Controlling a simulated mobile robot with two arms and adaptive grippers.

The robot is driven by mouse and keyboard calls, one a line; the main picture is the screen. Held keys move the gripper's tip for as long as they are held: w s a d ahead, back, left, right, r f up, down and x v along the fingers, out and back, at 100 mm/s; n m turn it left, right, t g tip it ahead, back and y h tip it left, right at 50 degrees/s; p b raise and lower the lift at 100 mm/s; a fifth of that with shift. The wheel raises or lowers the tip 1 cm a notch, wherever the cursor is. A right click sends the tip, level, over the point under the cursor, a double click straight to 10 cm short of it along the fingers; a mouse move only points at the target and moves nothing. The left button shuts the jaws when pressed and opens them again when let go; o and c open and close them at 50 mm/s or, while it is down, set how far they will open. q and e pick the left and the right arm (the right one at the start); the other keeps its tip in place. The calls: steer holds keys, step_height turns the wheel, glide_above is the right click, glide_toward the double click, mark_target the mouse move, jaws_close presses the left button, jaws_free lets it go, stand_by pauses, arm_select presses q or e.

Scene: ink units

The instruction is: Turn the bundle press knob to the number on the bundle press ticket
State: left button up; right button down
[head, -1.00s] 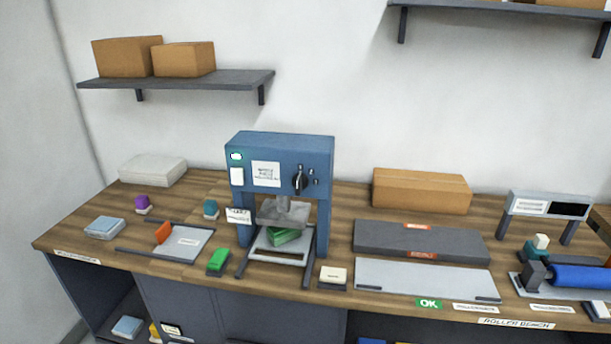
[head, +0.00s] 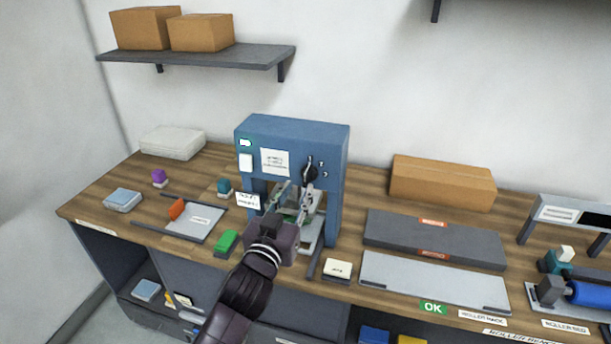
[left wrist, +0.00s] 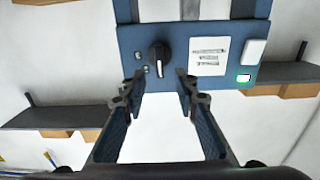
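The blue bundle press (head: 292,130) stands on the bench. Its black knob (head: 309,173) is on the right of its front face, with small number marks around it. In the left wrist view, upside down, the knob (left wrist: 160,54) has a white line toward the picture's bottom. A small white card (head: 248,201), possibly the ticket, hangs at the press's left leg; its print is too small to read. My left gripper (head: 296,192) is open and empty in front of the press, just below the knob. It also shows open in the left wrist view (left wrist: 160,85), apart from the knob.
A printed sheet (head: 275,162) and a white plate (head: 246,162) are on the press face. A green block (head: 227,242) and a tray (head: 196,222) lie left of the press. A cardboard box (head: 442,183) and grey slabs (head: 432,240) lie right of it.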

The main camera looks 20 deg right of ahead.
mark_target(305, 178)
arm_select(q)
steer(key=shift+p+x, duration=0.5)
steer(key=shift+x, duration=2.6)
steer(key=shift+d, duration=0.1)
steer(key=shift+c, duration=0.3)
jaws_close()
